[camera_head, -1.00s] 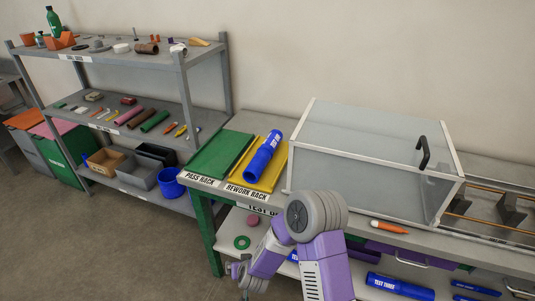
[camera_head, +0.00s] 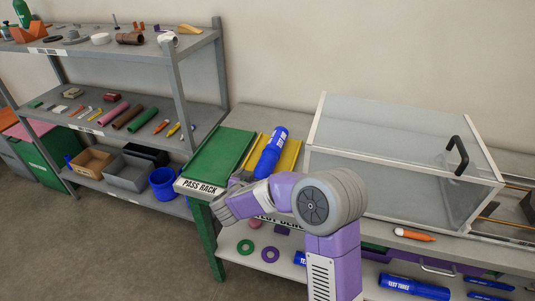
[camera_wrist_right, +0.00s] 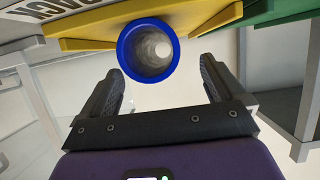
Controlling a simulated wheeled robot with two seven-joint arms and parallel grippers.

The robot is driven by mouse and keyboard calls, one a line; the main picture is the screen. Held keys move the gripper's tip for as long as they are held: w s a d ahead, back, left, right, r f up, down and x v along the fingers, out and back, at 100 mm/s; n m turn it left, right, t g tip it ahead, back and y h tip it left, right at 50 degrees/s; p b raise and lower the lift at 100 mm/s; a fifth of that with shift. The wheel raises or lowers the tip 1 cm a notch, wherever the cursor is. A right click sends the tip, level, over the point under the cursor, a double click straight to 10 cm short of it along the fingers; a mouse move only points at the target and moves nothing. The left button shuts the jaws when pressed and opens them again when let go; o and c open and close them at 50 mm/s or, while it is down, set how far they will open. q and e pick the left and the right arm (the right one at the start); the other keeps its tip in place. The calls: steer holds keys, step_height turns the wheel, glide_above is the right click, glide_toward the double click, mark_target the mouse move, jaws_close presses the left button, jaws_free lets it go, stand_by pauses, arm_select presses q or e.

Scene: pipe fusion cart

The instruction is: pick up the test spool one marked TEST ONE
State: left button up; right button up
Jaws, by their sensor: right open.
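A blue spool (camera_head: 270,154) lies lengthwise on the yellow rework rack (camera_head: 289,157). Its white marking starts with TEST; I cannot read the second word surely. My right gripper (camera_head: 235,182) is at the near end of this rack, partly hidden by my own arm. In the right wrist view the blue spool's hollow round end (camera_wrist_right: 148,50) faces the camera. My right gripper (camera_wrist_right: 161,66) is open there, its two fingers on either side of the spool end and apart from it. My left gripper is not in view.
The green pass rack (camera_head: 220,157) lies left of the yellow one. A clear-walled box (camera_head: 400,150) with a black handle stands on the right. A spool marked TEST THREE (camera_head: 414,287) and another blue spool (camera_head: 300,258), mostly hidden, lie on the lower shelf.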

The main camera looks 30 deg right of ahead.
mark_target(262, 171)
steer(key=b+x, duration=0.1)
steer(key=x, duration=0.3)
steer(key=shift+s+d+f+b, duration=0.1)
steer(key=shift+d+f+b, duration=0.15)
steer(key=shift+d+b, duration=0.2)
steer(key=shift+w+d, duration=0.25)
steer(key=shift+r, duration=0.1)
steer(key=c, duration=1.3)
